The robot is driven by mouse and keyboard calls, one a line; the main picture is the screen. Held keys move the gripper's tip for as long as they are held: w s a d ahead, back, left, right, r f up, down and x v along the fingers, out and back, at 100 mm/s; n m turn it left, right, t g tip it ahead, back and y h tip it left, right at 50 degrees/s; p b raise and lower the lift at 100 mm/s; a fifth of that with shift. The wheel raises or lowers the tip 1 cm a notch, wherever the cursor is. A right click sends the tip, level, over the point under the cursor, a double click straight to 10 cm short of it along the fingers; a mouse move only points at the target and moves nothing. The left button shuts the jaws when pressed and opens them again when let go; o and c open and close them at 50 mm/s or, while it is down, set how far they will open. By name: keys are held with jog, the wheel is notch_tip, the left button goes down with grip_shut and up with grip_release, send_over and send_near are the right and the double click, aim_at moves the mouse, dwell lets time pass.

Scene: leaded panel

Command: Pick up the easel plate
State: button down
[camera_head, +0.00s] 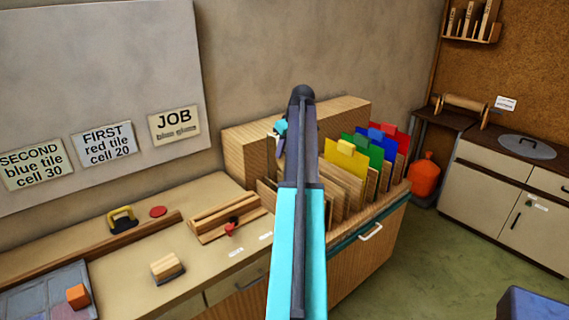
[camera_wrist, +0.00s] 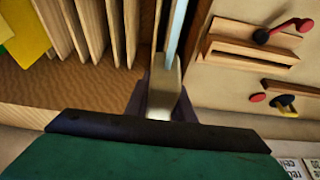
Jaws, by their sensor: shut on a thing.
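My gripper (camera_wrist: 163,102) is shut on a pale, cream-coloured tab (camera_wrist: 165,84) in the wrist view. A thin pale-blue sheet (camera_wrist: 178,28), seen almost edge-on, runs away from the tab. I take this sheet with its tab to be the easel plate. It is beside the wooden rack's dividers (camera_wrist: 88,30); I cannot tell whether it still touches the rack. In the head view my arm hides the jaws and the plate.
The wooden rack (camera_head: 236,155) holds yellow (camera_head: 345,160), green, blue and red tabbed sheets. On the bench lie a wooden fixture (camera_head: 212,222) with a red knob, a wooden block (camera_head: 165,266), a yellow-and-black tool (camera_head: 122,218) and an orange block (camera_head: 78,296). Open floor lies right.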

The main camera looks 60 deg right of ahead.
notch_tip(320, 180, up, 12)
jog(key=shift+b, duration=1.2)
jog(key=shift+a, duration=0.1)
dwell(0.5)
jog(key=w+a+r+n+y+p, duration=0.1)
jog(key=a+n+p, duration=0.4)
jog(key=a, duration=0.6)
jog(key=w+a+r+n+y+p, duration=0.2)
jog(key=a+n+p, duration=0.3)
jog(key=a, duration=0.6)
jog(key=shift+w+a+y, duration=0.4)
jog(key=shift+w, duration=0.45)
jog(key=shift+a, duration=0.1)
